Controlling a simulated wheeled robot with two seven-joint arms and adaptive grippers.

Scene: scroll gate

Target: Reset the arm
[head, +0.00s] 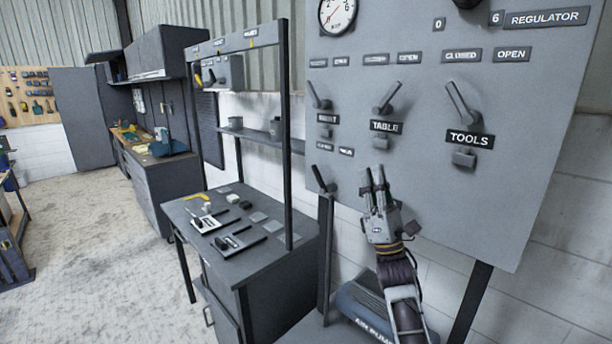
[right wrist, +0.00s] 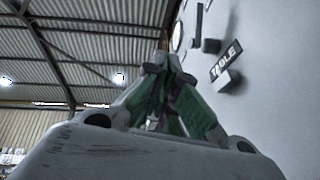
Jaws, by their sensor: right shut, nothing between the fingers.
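My right gripper (head: 374,179) points upward in front of the grey control panel (head: 540,130), just below the TABLE label (head: 386,127). Its fingers are shut with nothing between them. In the right wrist view the fingers (right wrist: 172,60) come together, and the TABLE label (right wrist: 227,60) is to their right. The TABLE lever (head: 388,97) is above the gripper and tilts up to the right. The gripper appears apart from the lever. My left gripper is not in view.
The TOOLS lever (head: 462,100) is to the right, and another lever (head: 318,96) is to the left. A gauge (head: 337,14) is at the panel's top. A dark workbench (head: 270,262) with small parts stands left of the panel. Open floor (head: 90,250) lies farther left.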

